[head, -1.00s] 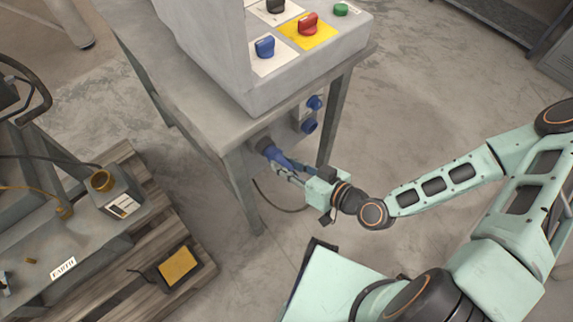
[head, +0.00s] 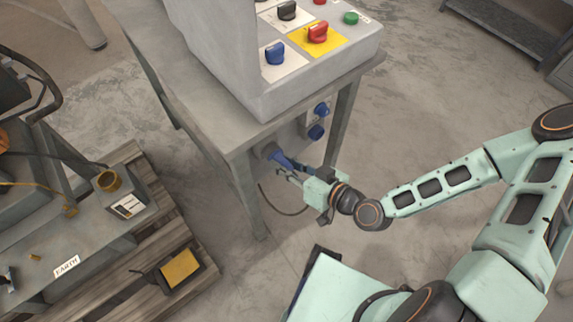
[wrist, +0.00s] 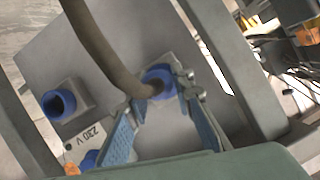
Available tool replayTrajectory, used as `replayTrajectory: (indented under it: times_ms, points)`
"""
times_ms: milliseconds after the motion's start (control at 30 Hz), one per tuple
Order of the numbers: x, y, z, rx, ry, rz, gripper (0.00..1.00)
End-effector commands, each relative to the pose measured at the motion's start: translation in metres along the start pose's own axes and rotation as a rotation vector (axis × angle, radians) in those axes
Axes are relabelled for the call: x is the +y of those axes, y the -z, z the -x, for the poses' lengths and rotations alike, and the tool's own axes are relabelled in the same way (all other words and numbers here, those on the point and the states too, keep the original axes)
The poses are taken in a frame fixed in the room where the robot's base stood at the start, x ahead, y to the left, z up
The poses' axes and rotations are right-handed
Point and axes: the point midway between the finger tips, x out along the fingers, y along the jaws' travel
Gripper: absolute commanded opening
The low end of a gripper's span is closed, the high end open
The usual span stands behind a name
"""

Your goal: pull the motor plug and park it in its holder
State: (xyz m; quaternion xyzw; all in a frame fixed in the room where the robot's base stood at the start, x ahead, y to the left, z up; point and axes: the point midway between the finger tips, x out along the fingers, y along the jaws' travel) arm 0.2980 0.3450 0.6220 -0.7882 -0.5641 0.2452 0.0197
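The blue motor plug (head: 283,160) sits at the grey socket low on the front of the stand, in the head view. In the wrist view the plug (wrist: 160,76) shows as a blue ring with a thick grey-brown cable (wrist: 101,47) running from it. My gripper (head: 287,169) is at the plug, its fingers on either side. In the wrist view the gripper's fingers (wrist: 164,91) stand apart around the plug's cable end; I cannot tell whether they press on it. A blue round opening (wrist: 58,103), possibly the holder, is left of the plug.
The grey stand (head: 237,135) carries a control box with coloured knobs (head: 275,53). A stand leg (wrist: 232,65) is close right of my fingers. A wooden pallet (head: 140,252) lies at left.

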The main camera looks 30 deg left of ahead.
Motion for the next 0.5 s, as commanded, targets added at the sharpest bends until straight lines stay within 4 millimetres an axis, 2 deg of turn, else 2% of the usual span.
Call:
replayTrajectory:
  times_ms: [33,133,500]
  points:
    - [-0.0007,0.0003,0.0001,0.001,0.001,0.0,0.29]
    - [-0.0005,0.0,0.0002,0.0,0.001,0.0,0.4]
    - [0.0001,-0.0008,0.0005,-0.002,0.0,-0.001,0.41]
